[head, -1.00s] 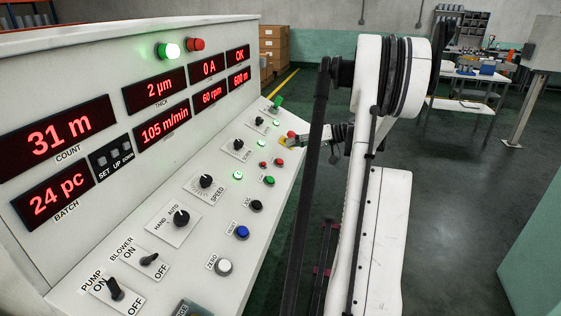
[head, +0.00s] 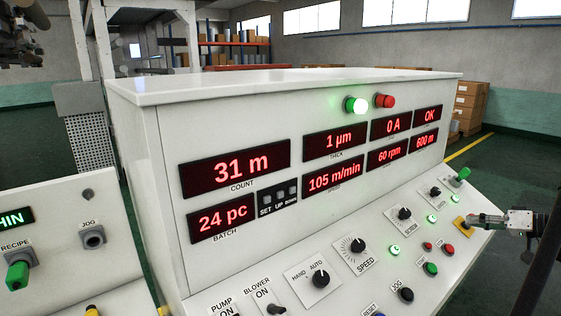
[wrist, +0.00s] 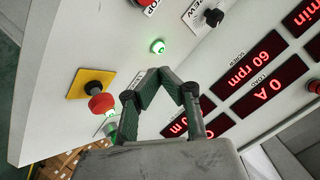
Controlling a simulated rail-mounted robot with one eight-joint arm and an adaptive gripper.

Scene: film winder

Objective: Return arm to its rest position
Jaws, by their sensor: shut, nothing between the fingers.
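My gripper (head: 484,219) is at the right edge of the head view, in front of the panel's right end. It appears beside the red mushroom button on a yellow plate (head: 462,225); the head view does not show the gap. In the wrist view my gripper's dark fingers (wrist: 166,73) are drawn together at the tips with nothing between them. The red mushroom button (wrist: 102,104) is to their left there, apart from the fingers. Most of my arm is out of the head view.
The white control console (head: 170,150) carries red displays, knobs, switches and lit green buttons. A second panel (head: 60,235) stands at the left. Cardboard boxes (head: 468,105) are stacked behind on the right. Open floor (head: 500,165) lies right of the console.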

